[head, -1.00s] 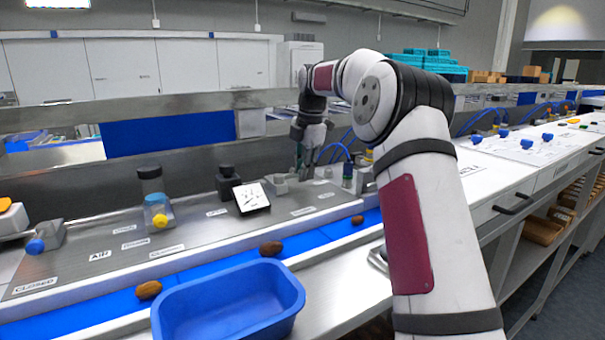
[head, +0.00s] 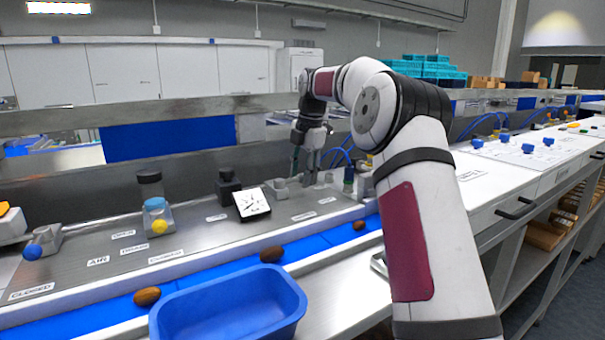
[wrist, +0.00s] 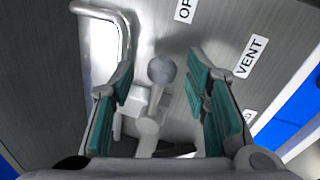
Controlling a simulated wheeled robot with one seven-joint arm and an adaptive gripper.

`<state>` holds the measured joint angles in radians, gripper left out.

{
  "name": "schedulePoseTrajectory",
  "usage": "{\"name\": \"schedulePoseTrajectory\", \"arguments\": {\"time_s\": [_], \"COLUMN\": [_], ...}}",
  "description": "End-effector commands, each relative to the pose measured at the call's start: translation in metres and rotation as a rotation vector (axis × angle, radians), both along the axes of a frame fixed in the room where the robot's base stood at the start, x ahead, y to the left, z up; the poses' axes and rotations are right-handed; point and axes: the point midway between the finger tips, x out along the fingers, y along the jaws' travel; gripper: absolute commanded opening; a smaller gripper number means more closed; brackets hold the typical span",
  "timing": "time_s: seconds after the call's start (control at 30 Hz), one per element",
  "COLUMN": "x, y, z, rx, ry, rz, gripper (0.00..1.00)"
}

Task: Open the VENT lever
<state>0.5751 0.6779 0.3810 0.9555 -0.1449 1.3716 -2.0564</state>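The VENT lever (wrist: 161,70) shows in the wrist view as a pale arm with a round grey knob, rising from a light grey base beside the VENT label (wrist: 251,57). My gripper (wrist: 159,76) is open, with teal-padded fingers on either side of the lever. I see gaps between the knob and both pads, and nothing is held. In the head view my gripper (head: 306,168) is low over the far right part of the grey panel, and the lever is too small and covered there to make out. A partly cut-off label starting "OP" (wrist: 185,9) lies past the knob.
A bent metal handle (wrist: 105,14) stands close to my left finger. On the panel are a tilted gauge (head: 252,203), a yellow-knobbed valve (head: 158,217) and a blue-knobbed AIR lever (head: 40,244). Dates lie on the blue belt (head: 205,273) in front, near a blue bin (head: 230,308).

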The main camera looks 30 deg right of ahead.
Motion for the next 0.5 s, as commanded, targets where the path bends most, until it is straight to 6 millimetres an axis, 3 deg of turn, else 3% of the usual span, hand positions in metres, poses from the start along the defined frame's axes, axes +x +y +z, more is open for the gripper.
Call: {"name": "schedulePoseTrajectory", "arguments": {"time_s": [0.27,0.5], "x": [-0.001,-0.009], "y": [-0.001,-0.002], "z": [0.007,0.049], "rx": [-0.001,-0.001], "ry": [0.000,-0.003], "rz": [-0.001,-0.001], "gripper": [0.42,0.42]}}
